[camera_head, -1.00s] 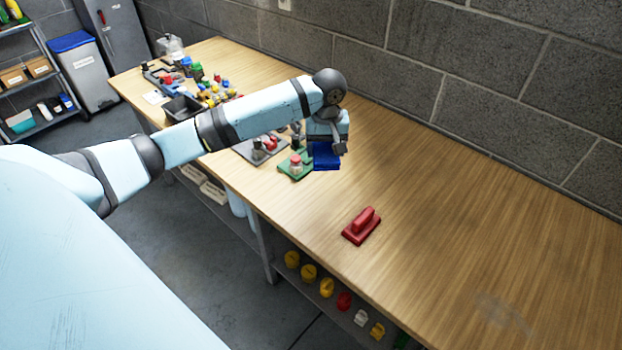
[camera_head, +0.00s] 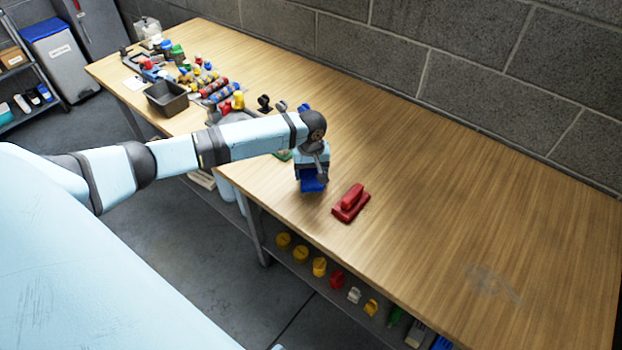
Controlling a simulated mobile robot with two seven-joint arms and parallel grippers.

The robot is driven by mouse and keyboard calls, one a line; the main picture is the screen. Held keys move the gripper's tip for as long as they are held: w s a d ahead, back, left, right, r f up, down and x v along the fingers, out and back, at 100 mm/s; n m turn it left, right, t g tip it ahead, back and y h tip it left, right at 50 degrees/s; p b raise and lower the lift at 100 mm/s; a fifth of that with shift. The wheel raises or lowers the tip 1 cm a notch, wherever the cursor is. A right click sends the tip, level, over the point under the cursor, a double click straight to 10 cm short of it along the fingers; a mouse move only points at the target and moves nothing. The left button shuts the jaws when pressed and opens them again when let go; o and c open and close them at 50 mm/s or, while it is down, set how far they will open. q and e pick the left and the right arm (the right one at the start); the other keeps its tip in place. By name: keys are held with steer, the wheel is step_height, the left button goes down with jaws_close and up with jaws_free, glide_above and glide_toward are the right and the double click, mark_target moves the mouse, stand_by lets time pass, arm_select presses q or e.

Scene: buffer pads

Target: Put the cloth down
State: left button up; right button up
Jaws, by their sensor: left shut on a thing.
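The blue cloth (camera_head: 311,185) hangs just below my left gripper (camera_head: 318,175), which is shut on it. They are over the wooden table near its front edge, just left of a red block with a handle (camera_head: 350,203). I cannot tell whether the cloth touches the table top. My wrist hides the upper part of the cloth. My right gripper is not in view.
A faint grey smudge (camera_head: 492,284) marks the bare right part of the wooden table (camera_head: 450,190). A dark bin (camera_head: 167,97) and several small coloured parts crowd the left end. A block wall runs along the back.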

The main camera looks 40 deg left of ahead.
mark_target(311, 179)
arm_select(q)
step_height(311, 179, down, 3)
steer(key=shift+r, duration=0.1)
steer(key=shift+f, duration=0.35)
steer(key=o, duration=0.8)
steer(key=shift+f, duration=0.1)
